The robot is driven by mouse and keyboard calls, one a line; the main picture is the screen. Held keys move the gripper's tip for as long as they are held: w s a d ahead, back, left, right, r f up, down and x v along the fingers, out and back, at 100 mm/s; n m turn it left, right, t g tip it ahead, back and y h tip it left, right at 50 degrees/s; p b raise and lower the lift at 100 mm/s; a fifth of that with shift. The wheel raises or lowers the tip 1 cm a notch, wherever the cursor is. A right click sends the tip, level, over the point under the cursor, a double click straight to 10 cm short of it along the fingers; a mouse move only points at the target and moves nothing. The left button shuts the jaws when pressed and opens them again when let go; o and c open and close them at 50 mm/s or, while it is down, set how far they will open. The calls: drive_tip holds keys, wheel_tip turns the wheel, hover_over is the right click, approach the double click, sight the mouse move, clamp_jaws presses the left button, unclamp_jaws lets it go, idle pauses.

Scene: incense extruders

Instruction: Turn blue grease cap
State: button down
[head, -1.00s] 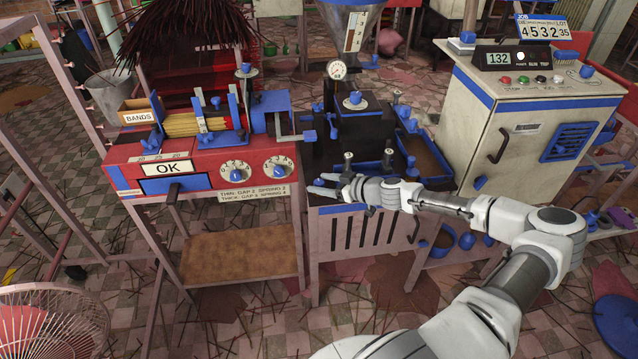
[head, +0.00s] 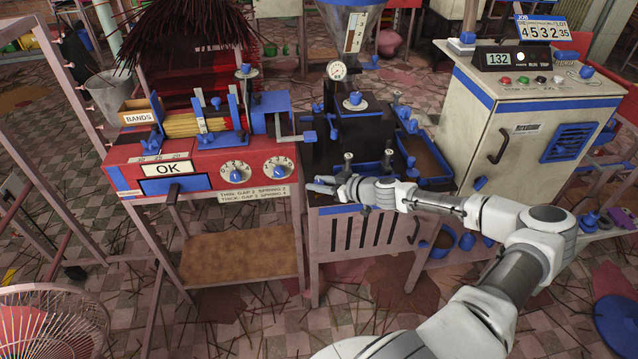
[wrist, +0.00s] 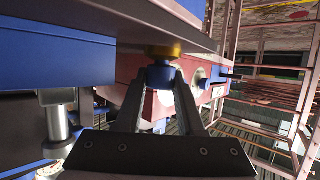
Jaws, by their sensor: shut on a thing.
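The blue grease cap (wrist: 160,77) sits under a brass-yellow collar (wrist: 163,50) on the underside of a machine edge in the wrist view. My gripper (wrist: 161,84) has one finger on each side of the cap and is shut on it. In the head view my gripper (head: 322,185) reaches left, low at the front edge of the dark middle machine (head: 345,140). The cap cannot be made out there.
The red bench (head: 190,190) with dials and an OK plate stands left of my gripper. A grey cabinet (head: 510,140) with a blue vent stands at the right. A blue-edged tray (head: 425,155) lies behind my wrist. A metal post (wrist: 57,120) hangs at left in the wrist view.

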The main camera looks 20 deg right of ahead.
drive_tip(key=shift+m+t+h, duration=0.3)
drive_tip(key=shift+m, duration=0.1)
drive_tip(key=shift+m+t+h+b, duration=0.3)
drive_tip(key=shift+m+h+b, duration=0.25)
drive_tip(key=shift+m+h, duration=0.4)
drive_tip(key=m+h, duration=0.4)
drive_tip(key=h, duration=0.1)
drive_tip(key=shift+w+a+r+t, duration=0.1)
drive_tip(key=shift+a+t, duration=0.05)
drive_tip(key=shift+t, duration=0.15)
drive_tip(key=m+g+h, duration=0.1)
drive_tip(key=m+h, duration=0.2)
drive_tip(key=m+g+h+b, duration=0.1)
drive_tip(key=m+h, duration=0.2)
drive_tip(key=shift+h, duration=0.35)
drive_tip(key=m+g+h, duration=0.4)
drive_tip(key=m+g, duration=0.2)
drive_tip(key=shift+m+h, duration=0.25)
drive_tip(key=shift+h, duration=0.15)
drive_tip(key=m+g, duration=0.3)
drive_tip(key=g, duration=0.1)
drive_tip(key=shift+f+h, duration=0.2)
drive_tip(key=shift+h, duration=0.2)
drive_tip(key=shift+m+g+b, duration=0.65)
drive_tip(key=shift+m+g, duration=0.75)
drive_tip(key=shift+g, duration=0.1)
